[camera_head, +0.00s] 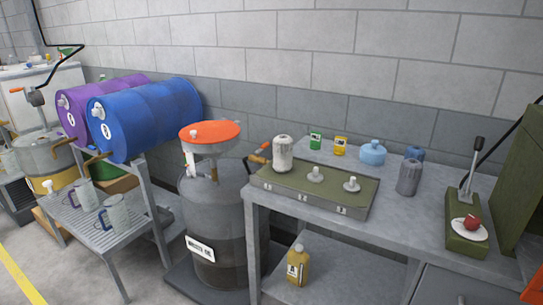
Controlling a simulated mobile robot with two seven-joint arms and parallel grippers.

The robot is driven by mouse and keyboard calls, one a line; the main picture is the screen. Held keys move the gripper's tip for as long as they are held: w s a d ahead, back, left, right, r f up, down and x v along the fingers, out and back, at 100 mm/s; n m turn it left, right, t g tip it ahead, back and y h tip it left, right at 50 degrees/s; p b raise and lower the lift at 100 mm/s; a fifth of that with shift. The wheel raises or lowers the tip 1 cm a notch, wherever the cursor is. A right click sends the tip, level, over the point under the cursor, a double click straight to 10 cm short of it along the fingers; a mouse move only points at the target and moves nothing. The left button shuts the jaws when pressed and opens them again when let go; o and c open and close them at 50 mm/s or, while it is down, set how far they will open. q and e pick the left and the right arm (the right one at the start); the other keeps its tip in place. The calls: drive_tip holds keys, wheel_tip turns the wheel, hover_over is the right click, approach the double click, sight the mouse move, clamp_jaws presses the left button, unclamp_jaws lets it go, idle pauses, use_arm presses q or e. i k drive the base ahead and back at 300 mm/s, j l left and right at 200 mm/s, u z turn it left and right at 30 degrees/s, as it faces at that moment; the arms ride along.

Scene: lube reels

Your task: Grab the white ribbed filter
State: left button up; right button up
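A white ribbed filter (283,154) stands upright on the left end of a grey tray with a green top (330,202). The tray rests on the grey workbench (400,225). Two small white pegs, a left one (316,174) and a right one (352,184), rise from the tray beside the filter. The filter's lower end meets the tray, and I cannot see whether a peg is under it. Neither of my grippers shows in this view.
A grey ribbed canister (409,177), a light blue container (373,152) and small green and yellow packs stand behind the tray. A lever device (466,220) is at the right. A waste oil drum (215,225) with an orange funnel (210,133) stands left of the bench.

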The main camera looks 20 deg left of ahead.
sight(283, 164)
drive_tip(key=i+j, duration=0.2)
drive_tip(key=j, duration=0.25)
drive_tip(key=i+j, duration=0.25)
drive_tip(key=j, duration=0.15)
drive_tip(key=i+j, duration=0.2)
drive_tip(key=j, duration=0.25)
drive_tip(key=i+j, duration=0.2)
drive_tip(key=j, duration=0.25)
drive_tip(key=i+j, duration=0.25)
drive_tip(key=j, duration=0.2)
drive_tip(key=i+j+u, duration=0.1)
drive_tip(key=j, duration=0.3)
drive_tip(key=i, duration=0.1)
